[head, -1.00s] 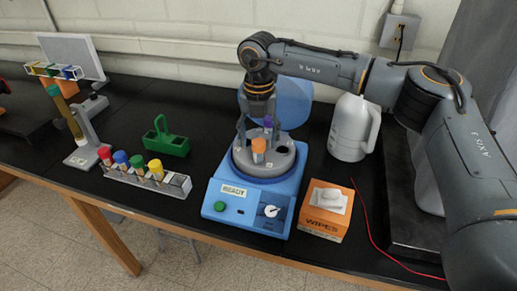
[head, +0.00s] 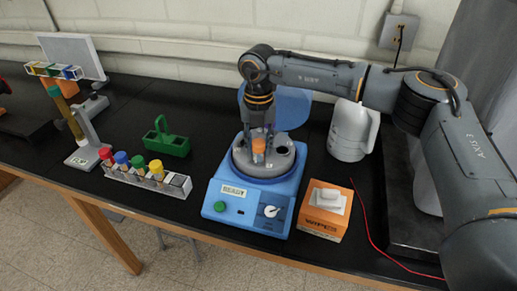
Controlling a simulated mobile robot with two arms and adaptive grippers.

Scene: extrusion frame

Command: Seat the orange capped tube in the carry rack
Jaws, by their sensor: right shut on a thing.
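The orange capped tube (head: 258,146) stands upright in the grey rotor of the blue centrifuge, with its lower part hidden in the rotor. My right gripper (head: 258,141) points down from above and is shut on the tube at its cap. The green carry rack (head: 175,149), with a raised handle, stands on the black bench left of the centrifuge, apart from it. Its holes are too small to make out. My left gripper is not in view.
The blue centrifuge (head: 228,193) has its lid open behind the gripper. A clear rack (head: 178,186) with several coloured-capped tubes stands in front of the green rack. A wipes box (head: 322,225) and a white jug (head: 349,133) are to the right. Bare bench lies between green rack and centrifuge.

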